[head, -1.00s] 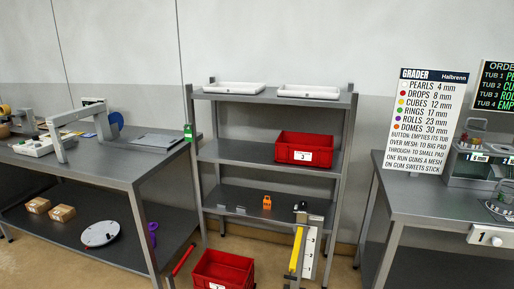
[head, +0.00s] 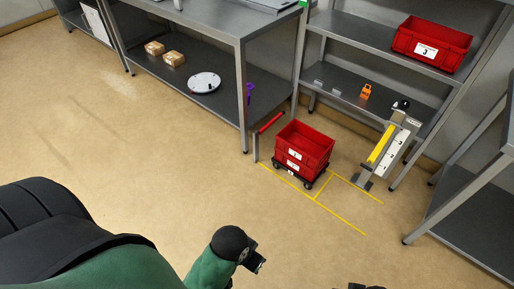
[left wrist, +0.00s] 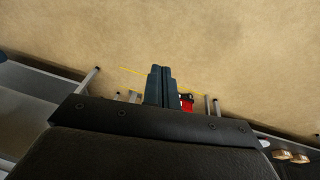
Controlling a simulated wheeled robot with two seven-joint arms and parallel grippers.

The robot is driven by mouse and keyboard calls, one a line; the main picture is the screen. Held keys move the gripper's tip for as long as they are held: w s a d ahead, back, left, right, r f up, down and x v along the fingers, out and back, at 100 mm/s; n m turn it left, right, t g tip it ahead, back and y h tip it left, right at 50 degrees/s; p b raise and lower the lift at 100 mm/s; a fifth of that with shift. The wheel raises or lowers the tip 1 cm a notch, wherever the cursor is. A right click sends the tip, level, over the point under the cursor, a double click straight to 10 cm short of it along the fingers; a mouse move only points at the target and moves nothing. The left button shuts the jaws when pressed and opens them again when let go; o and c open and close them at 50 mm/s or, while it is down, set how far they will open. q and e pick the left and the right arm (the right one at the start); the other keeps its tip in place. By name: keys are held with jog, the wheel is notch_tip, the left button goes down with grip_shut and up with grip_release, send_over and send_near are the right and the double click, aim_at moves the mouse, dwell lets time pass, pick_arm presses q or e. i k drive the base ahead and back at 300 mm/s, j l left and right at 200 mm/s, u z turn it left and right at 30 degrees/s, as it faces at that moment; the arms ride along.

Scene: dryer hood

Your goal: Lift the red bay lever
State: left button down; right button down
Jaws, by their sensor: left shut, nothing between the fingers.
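The red bay lever (head: 271,122) is a short red bar at the top of a thin grey post, tilted up toward the right, at the left of the yellow-marked floor bay in the head view. It stands beside the stacked red crates (head: 306,146) and is not touched. My left arm (head: 235,250) shows low in the head view, well short of the lever. In the left wrist view my left gripper (left wrist: 160,72) is shut and empty, over bare floor. A red patch (left wrist: 187,104) behind it looks like a crate; the lever is not distinguishable there. A dark part at the head view's bottom edge may be my right gripper (head: 366,287); its jaws do not show clearly.
A yellow bar on a grey stand (head: 381,143) stands right of the crates. The shelf rack (head: 345,88) holds a red tub (head: 432,44) and an orange item (head: 366,92). A left bench (head: 215,22) and right bench (head: 465,195) flank the rack. The floor in front is clear.

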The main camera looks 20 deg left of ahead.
aim_at(262, 130)
jog(key=i+j+z, duration=0.15)
jog(key=i, duration=0.35)
jog(key=i+j+z, duration=0.1)
jog(key=i, duration=0.35)
jog(key=i+j+z, duration=0.15)
jog(key=i+j, duration=0.2)
jog(key=i, duration=0.1)
